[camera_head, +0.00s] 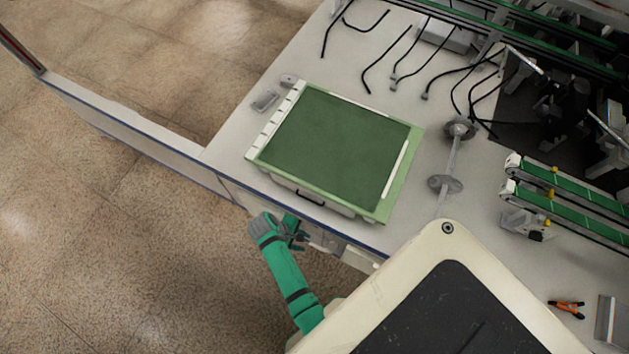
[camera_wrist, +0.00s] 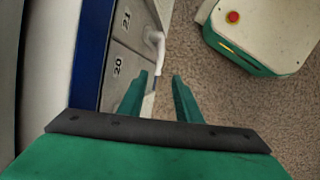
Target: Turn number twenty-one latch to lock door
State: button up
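In the wrist view, a grey door panel marked 21 (camera_wrist: 133,38) is at the upper left. A white curved latch handle (camera_wrist: 155,42) sticks out at its right edge. The panel marked 20 (camera_wrist: 116,70) is just below it. My gripper (camera_wrist: 160,75) has its two green fingers apart, with nothing seen gripped between them. The latch is just beyond the fingertips, slightly left of the middle, and appears apart from them. In the head view, my gripper (camera_head: 298,235) is beside the front of the bench; the latch cannot be made out there.
The bench (camera_head: 225,150) has a blue front edge. A green mat in a tray-like frame (camera_head: 335,150) lies on it, with cables and green conveyors (camera_head: 570,190) farther right. Speckled floor is open to the left. My base shows in the wrist view with a red button.

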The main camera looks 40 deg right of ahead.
aim_at(317, 246)
jog(key=x, duration=1)
jog(key=shift+s+d+f, duration=0.15)
jog(key=shift+d+f, duration=0.05)
jog(key=shift+d, duration=0.05)
grip_shut()
